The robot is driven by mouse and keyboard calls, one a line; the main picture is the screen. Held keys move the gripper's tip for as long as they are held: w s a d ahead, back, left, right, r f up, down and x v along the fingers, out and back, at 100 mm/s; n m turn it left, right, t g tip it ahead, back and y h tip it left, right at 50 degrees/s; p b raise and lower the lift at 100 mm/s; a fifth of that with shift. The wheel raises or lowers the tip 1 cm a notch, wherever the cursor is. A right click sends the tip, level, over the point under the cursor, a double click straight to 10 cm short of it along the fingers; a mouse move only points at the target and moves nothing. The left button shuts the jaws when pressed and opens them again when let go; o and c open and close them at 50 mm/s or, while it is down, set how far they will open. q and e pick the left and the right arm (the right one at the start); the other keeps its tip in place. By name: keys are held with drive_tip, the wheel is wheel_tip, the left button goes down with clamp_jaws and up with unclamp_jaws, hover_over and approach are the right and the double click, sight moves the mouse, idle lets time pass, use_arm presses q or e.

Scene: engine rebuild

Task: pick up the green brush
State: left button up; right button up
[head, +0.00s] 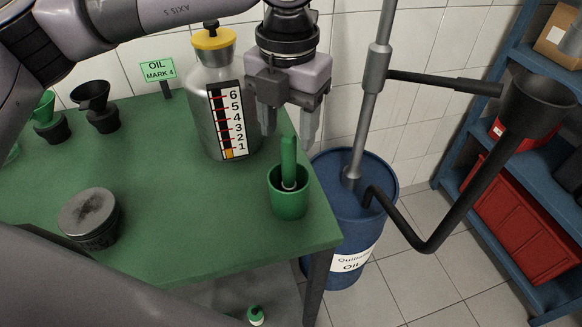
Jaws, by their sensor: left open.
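The green brush (289,160) stands upright in a green cup (290,206) near the right edge of the green table (190,235). Its handle sticks up out of the cup, and its lower end is hidden inside. My left gripper (289,138) points down, open and empty. Its fingertips appear on either side of the top of the handle, apart from it. How far the gripper is in front of or behind the handle I cannot tell. My right gripper is not in view.
A metal oil can (203,95) with a yellow lid and number scale stands left of the gripper. A round dark-lidded tin (89,215) and funnels (92,98) are further left. A blue drum (377,172) with pump pipe (376,75) stands right of the table.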

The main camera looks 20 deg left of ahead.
sight(289, 153)
use_arm(q)
wheel_tip(289, 153, down, 5)
drive_tip(key=shift+s+d+f+p, duration=0.1)
drive_tip(key=shift+s+f+p, duration=0.1)
drive_tip(key=shift+p, duration=0.3)
clamp_jaws()
drive_tip(key=shift+w+r, duration=0.1)
